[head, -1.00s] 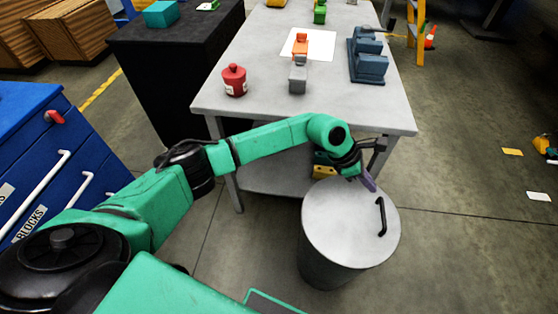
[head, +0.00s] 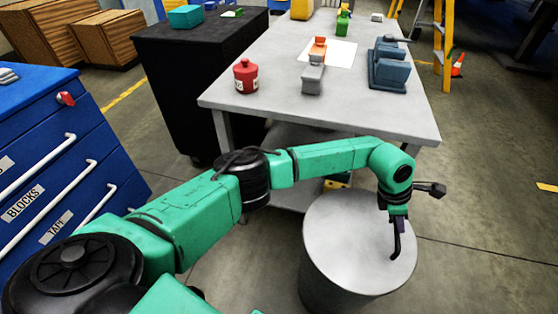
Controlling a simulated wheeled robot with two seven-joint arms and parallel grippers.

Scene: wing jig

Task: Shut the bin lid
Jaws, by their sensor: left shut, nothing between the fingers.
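The bin (head: 322,285) is a round grey drum in front of the table, at the lower right of the head view. Its grey lid (head: 345,240) lies across the top and looks flat, with no gap that I can see. The black bar handle (head: 396,246) is near the lid's right edge. My left gripper (head: 399,222) points down over the right part of the lid, at the handle's far end. It is shut and empty. I cannot tell whether it touches the handle or lid. My right gripper is out of view.
A blue drawer cabinet (head: 60,150) is at the left. The floor right of the bin is clear.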

